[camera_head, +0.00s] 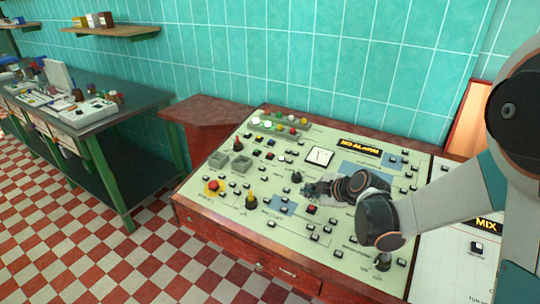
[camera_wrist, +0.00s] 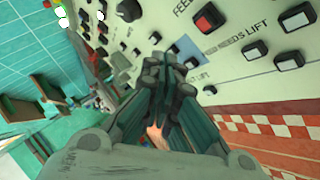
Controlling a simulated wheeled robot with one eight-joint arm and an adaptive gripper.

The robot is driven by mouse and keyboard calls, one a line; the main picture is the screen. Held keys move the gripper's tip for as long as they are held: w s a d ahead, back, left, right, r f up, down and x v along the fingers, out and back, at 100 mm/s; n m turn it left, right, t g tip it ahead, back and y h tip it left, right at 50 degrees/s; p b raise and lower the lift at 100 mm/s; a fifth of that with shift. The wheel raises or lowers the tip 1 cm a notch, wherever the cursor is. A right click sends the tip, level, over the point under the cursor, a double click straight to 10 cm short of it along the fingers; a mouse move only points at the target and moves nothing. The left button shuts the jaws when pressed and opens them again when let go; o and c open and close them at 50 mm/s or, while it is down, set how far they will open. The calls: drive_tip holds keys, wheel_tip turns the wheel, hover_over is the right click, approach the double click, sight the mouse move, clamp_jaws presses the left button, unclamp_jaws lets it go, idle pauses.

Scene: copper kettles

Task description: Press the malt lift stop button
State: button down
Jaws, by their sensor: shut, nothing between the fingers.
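My gripper (camera_head: 309,189) is shut and empty, low over the middle of the control panel (camera_head: 330,140). In the wrist view its closed fingertips (camera_wrist: 170,62) point at the panel beside a blue patch and a small button (camera_wrist: 191,62). A label ending in "LIFT" lies just beyond the fingers, its start hidden. A red button (camera_wrist: 207,20) sits above it, under a label starting "FEED"; it shows in the head view too (camera_head: 311,209). I cannot tell which button is the malt lift stop, nor whether the fingertips touch the panel.
White buttons (camera_wrist: 256,50) stand by a "FEED NEEDS LIFT" label. A red mushroom button on yellow (camera_head: 212,187) and a yellow-based knob (camera_head: 251,201) lie to the left. A lit display (camera_head: 359,145) is behind. A workbench (camera_head: 95,110) stands far left.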

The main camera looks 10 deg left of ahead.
drive_tip(key=s+d+r+m+h, duration=0.1)
drive_tip(key=s+d+r+m, duration=0.35)
drive_tip(key=r, duration=0.25)
drive_tip(key=s+d+r+m+h, duration=0.2)
drive_tip(key=s+d+m, duration=0.5)
drive_tip(key=s, duration=0.5)
drive_tip(key=s+d+r+m+h, duration=0.3)
drive_tip(key=s+d+m, duration=0.5)
drive_tip(key=s, duration=0.5)
drive_tip(key=shift+s+d+r+m+h, duration=0.15)
drive_tip(key=shift+d+r+m+h, duration=0.15)
drive_tip(key=shift+r+m, duration=0.1)
drive_tip(key=shift+a, duration=0.1)
